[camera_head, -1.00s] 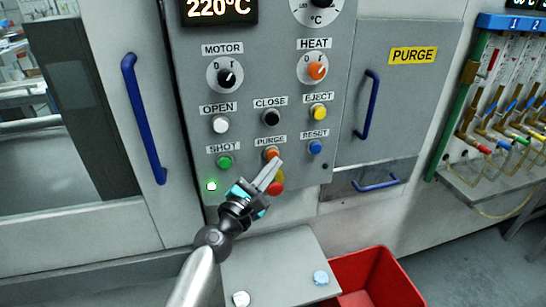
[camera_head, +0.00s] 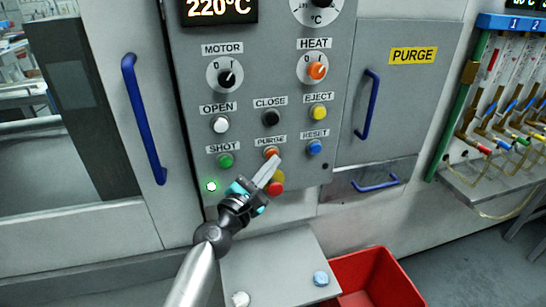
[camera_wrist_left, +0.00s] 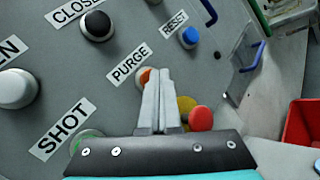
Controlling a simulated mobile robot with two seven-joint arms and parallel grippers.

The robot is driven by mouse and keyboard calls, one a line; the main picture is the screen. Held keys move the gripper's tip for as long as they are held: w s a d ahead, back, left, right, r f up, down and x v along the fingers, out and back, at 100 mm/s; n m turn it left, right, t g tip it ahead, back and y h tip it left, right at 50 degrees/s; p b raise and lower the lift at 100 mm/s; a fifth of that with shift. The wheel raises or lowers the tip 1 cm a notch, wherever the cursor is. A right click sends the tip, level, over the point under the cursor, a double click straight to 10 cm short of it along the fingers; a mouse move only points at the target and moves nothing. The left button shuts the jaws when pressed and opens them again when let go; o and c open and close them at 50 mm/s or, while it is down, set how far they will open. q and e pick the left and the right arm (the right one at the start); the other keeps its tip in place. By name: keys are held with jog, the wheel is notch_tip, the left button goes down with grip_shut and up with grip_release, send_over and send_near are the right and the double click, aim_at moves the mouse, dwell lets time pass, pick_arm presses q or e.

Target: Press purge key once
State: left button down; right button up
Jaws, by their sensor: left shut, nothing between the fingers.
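The purge key is an orange-red button (camera_head: 271,153) under the PURGE label (camera_head: 271,140) on the grey control panel. In the left wrist view the purge key (camera_wrist_left: 145,75) shows just beyond my fingertips and is partly hidden by them. My left gripper (camera_head: 273,163) is shut and empty, its fingers pointing up at the key's lower edge. In the left wrist view its closed fingers (camera_wrist_left: 158,80) overlap the key. I cannot tell whether the tips touch it. My right gripper is not in view.
Close by are the green SHOT button (camera_head: 225,160), the blue RESET button (camera_head: 315,147), the black CLOSE button (camera_head: 271,118) and a red knob (camera_head: 275,188) on a yellow base. Blue handles (camera_head: 366,105) flank the panel. A red bin (camera_head: 385,275) stands below.

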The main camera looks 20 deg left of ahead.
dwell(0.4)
pick_arm(q)
jog(key=shift+s+d, duration=0.45)
jog(key=shift+s, duration=0.25)
jog(key=shift+s+d+p, duration=0.3)
jog(key=shift+s+d, duration=0.4)
jog(key=shift+s, duration=0.35)
jog(key=shift+s+d+p, duration=0.3)
jog(key=shift+s+d, duration=0.4)
jog(key=shift+s, duration=0.35)
